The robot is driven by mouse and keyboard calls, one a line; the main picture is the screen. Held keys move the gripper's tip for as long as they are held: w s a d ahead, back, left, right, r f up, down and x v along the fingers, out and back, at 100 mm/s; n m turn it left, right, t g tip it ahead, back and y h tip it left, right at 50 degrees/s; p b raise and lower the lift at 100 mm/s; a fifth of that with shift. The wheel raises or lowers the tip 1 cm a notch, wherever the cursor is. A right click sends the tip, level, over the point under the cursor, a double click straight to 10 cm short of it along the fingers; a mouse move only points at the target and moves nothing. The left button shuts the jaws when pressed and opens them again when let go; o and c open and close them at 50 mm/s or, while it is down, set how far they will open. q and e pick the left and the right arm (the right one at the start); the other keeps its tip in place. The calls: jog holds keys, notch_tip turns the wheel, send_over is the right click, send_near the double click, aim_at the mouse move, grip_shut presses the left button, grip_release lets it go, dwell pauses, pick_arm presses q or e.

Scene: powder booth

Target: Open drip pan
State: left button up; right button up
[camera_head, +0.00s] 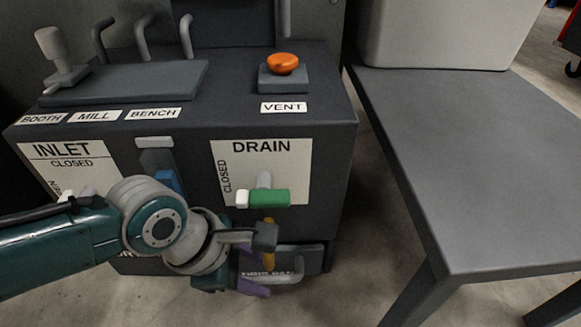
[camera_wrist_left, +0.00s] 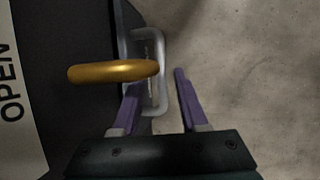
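The drip pan (camera_head: 313,261) is a dark drawer low in the front of the grey cabinet, under the drain panel. It looks shut, and its label is partly covered by my gripper. Its light grey bar handle (camera_head: 291,277) sticks out in front and also shows in the left wrist view (camera_wrist_left: 160,70). My left gripper (camera_head: 262,271) is at the handle with its purple fingers apart. In the left wrist view, the fingers (camera_wrist_left: 158,82) lie on either side of the handle's outer bar; I cannot tell whether they touch it. My right gripper is not in view.
A gold spout (camera_head: 269,240) hangs just above the handle and crosses it in the left wrist view (camera_wrist_left: 112,72). Above is the green drain lever (camera_head: 268,198) at CLOSED. A grey table (camera_head: 470,160) stands to the right, with bare floor between.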

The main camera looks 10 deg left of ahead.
pick_arm(q)
grip_shut()
dwell(1.2)
